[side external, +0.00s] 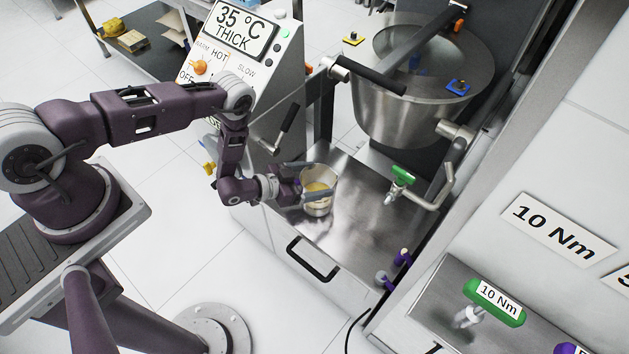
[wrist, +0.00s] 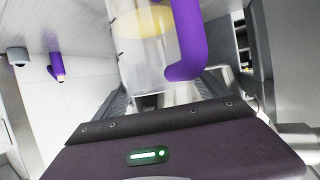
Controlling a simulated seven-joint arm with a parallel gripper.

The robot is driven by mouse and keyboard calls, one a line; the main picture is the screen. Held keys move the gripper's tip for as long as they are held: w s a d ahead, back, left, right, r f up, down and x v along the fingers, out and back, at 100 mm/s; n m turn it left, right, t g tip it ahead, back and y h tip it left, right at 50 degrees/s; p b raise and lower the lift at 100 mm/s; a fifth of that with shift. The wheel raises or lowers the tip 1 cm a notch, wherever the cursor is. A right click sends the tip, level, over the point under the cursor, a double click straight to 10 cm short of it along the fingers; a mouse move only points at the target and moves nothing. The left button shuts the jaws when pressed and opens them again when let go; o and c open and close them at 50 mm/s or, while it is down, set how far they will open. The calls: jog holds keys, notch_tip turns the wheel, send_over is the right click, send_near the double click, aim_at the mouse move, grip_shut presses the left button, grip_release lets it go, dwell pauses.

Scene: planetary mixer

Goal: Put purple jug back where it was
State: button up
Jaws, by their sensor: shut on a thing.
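The purple jug (side external: 317,205) is a see-through cup with a purple handle and yellow contents. It is upright at the steel deck (side external: 350,235) in the side external view; I cannot tell whether its base touches the deck. My gripper (side external: 325,178) reaches in from the left, with its fingers on either side of the jug, shut on it. In the wrist view the jug (wrist: 140,65) fills the upper middle, with its purple handle (wrist: 189,45) on the right and yellow contents near the top. The exact finger contact is hidden.
The mixer bowl (side external: 405,112) hangs behind the deck. A green-handled tap (side external: 403,174) stands right of the jug. A lever (side external: 288,122) sticks out from the control panel (side external: 240,50). Small purple-handled fittings (side external: 402,257) sit at the deck's right edge. The front deck is clear.

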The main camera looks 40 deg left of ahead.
jog(key=shift+f, duration=0.35)
jog(key=o, duration=2)
jog(key=shift+f, duration=0.15)
jog(key=shift+c, duration=0.2)
jog(key=v, duration=1.2)
jog(key=shift+s, duration=0.1)
